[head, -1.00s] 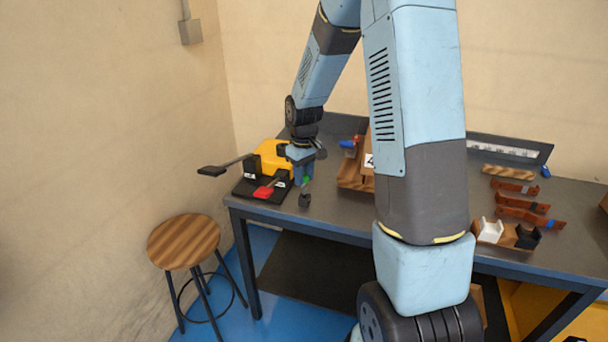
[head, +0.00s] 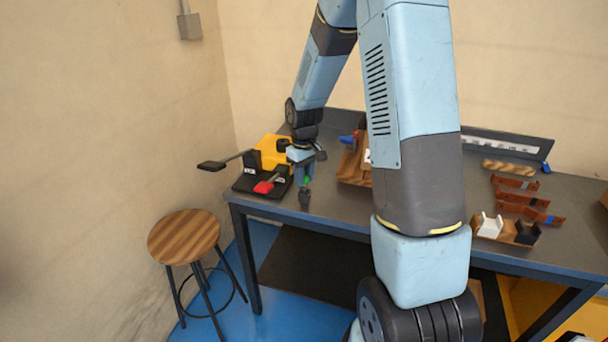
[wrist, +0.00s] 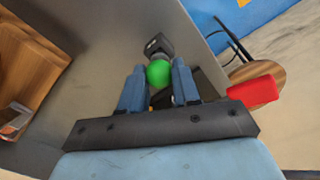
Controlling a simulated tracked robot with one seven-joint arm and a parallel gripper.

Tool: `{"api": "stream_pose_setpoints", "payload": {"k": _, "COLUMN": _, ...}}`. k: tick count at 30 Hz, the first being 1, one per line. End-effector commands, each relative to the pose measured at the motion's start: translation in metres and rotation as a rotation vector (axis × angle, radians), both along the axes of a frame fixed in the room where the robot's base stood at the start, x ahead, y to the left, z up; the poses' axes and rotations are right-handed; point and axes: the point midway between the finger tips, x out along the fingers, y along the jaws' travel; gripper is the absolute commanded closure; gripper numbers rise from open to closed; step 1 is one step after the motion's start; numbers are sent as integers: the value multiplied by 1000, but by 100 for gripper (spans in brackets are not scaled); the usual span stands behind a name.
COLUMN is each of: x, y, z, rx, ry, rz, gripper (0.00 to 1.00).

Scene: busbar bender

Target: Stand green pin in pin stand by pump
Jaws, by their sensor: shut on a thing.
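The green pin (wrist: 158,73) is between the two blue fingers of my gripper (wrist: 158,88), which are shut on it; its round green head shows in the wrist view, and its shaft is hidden. In the head view my gripper (head: 303,178) is over the table's front left part, just above the small dark pin stand (head: 304,198). The stand also shows just beyond the green head in the wrist view (wrist: 157,45). I cannot tell whether the pin touches the stand or has entered it. The yellow and black pump (head: 272,152) is just left of my gripper.
A wooden holder (head: 352,172) stands to the right. A stool (head: 184,238) is off the table's left end. Copper-coloured bars (head: 524,199) lie at the far right. The table's front edge is close.

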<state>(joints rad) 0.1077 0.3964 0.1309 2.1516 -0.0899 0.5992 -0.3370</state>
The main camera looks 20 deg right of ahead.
Motion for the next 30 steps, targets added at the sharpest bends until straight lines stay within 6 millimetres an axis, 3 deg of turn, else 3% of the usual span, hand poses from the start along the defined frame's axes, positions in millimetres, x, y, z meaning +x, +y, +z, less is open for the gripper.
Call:
{"api": "stream_pose_setpoints", "payload": {"k": 22, "x": 0, "y": 0, "z": -15, "rx": 0, "ry": 0, "rz": 0, "gripper": 100}}
{"api": "stream_pose_setpoints", "payload": {"k": 23, "x": 0, "y": 0, "z": -15, "rx": 0, "ry": 0, "rz": 0, "gripper": 68}}
{"api": "stream_pose_setpoints", "payload": {"k": 30, "x": 0, "y": 0, "z": -15, "rx": 0, "ry": 0, "rz": 0, "gripper": 45}}
